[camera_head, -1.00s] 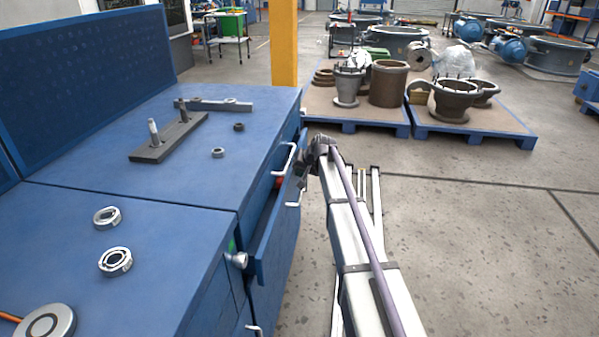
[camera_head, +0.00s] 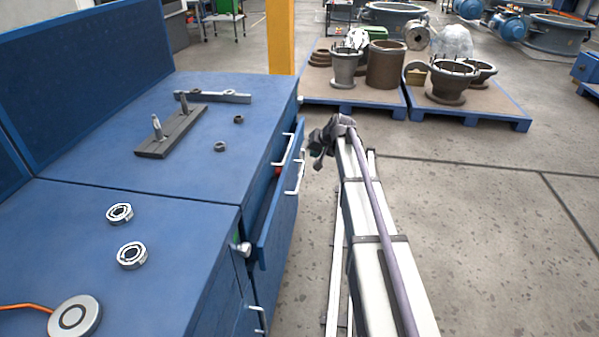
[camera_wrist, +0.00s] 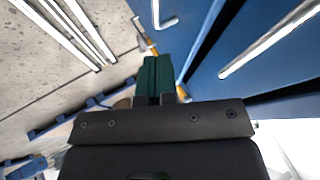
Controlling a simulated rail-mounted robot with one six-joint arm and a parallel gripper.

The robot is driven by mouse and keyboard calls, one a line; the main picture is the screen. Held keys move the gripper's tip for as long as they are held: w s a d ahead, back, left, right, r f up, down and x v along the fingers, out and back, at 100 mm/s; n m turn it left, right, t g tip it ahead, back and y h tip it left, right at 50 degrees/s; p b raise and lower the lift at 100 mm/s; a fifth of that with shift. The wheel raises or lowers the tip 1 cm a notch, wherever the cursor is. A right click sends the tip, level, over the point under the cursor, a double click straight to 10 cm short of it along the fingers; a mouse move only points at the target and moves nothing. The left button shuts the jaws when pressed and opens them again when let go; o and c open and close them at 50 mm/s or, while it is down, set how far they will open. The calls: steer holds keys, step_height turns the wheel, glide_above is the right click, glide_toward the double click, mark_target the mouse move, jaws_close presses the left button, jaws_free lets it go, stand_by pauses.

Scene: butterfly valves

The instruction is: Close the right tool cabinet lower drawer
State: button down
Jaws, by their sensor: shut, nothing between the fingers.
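The blue tool cabinet (camera_head: 225,135) stands at the left in the head view. A drawer in its side is pulled out, and its blue front (camera_head: 279,220) stands off the cabinet with a dark gap behind it. A white bar handle (camera_head: 295,176) is on that front. Another white handle (camera_head: 284,150) shows just above and behind it. My gripper (camera_head: 318,156) is to the right of the drawer front, apart from it and empty. In the wrist view, the dark green fingers (camera_wrist: 155,75) are together, with blue panels and a white handle (camera_wrist: 270,38) to their right.
A nearer blue cabinet (camera_head: 60,235) adjoins at the front left, with metal rings (camera_head: 132,255) on top. A yellow post (camera_head: 280,38) stands behind. Blue pallets (camera_head: 470,112) with metal castings lie at the back right. The floor right of my arm is clear.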

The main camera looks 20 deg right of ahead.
steer(key=s+d+f+b, duration=0.3)
steer(key=f+b, duration=0.2)
steer(key=f, duration=0.2)
steer(key=s+d+f+m+t+y+b, duration=0.1)
steer(key=s+f+m+y+b, duration=0.2)
steer(key=s+f+b, duration=0.7)
steer(key=n+y+b, duration=0.2)
steer(key=y+b, duration=0.2)
steer(key=y, duration=0.6)
glide_toward(278, 212)
steer(key=x, duration=0.7)
steer(key=shift+s+a+r, duration=0.1)
steer(key=shift+a+r, duration=0.05)
steer(key=shift+a, duration=0.2)
